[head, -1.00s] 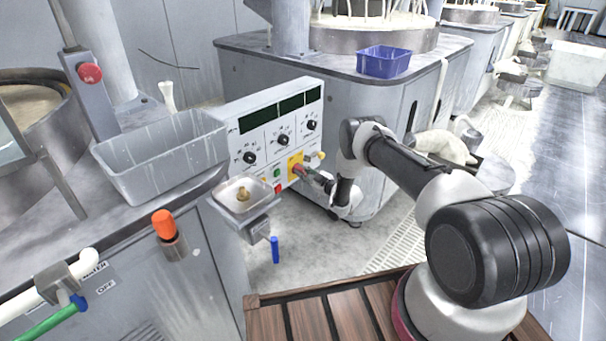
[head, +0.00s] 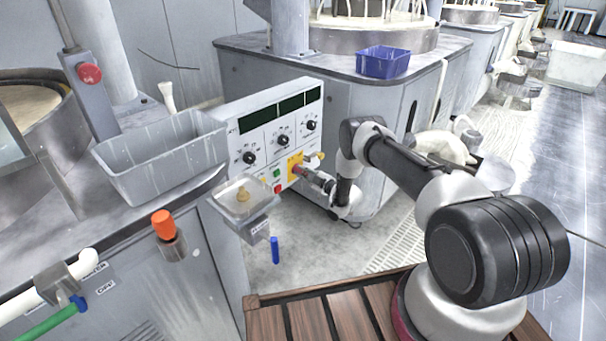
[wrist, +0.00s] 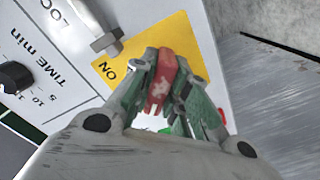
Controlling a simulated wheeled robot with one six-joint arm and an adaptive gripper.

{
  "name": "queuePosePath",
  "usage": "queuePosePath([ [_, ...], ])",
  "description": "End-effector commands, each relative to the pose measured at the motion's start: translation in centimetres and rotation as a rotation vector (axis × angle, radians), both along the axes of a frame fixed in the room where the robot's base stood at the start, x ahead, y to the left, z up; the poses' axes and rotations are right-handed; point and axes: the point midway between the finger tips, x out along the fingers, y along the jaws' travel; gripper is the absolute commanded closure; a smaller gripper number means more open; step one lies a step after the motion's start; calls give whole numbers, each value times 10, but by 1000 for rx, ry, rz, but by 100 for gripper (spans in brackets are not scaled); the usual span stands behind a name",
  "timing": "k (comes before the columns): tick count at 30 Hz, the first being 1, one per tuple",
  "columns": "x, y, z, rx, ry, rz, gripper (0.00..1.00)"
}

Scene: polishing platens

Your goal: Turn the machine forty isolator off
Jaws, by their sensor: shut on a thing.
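The isolator is a red handle (wrist: 160,75) on a yellow plate (wrist: 187,35) with the word ON beside the handle. It is on the white control panel (head: 262,142), where the yellow plate (head: 292,161) shows at the lower right. My gripper (wrist: 163,88) is shut on the red handle, one finger on each side. In the head view my gripper (head: 303,172) reaches the plate from the right and covers part of it. OFF lettering is not visible on the plate.
A metal fitting (wrist: 105,40) stands out beside the plate by LOCK lettering. Black knobs (head: 282,140) and green and red buttons (head: 277,172) are on the panel. A small tray (head: 246,206) juts out below left. A grey bin (head: 160,155) stands left.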

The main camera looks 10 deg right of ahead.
Motion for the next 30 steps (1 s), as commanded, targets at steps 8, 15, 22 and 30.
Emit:
queuePosePath([
  [8, -1, 0, -1, 0, 2, 0, 62],
  [15, -2, -1, 0, 0, 1, -1, 62],
  [22, -30, -23, -1, 0, 5, -4, 62],
  [30, -77, -57, -1, 0, 3, -3, 62],
])
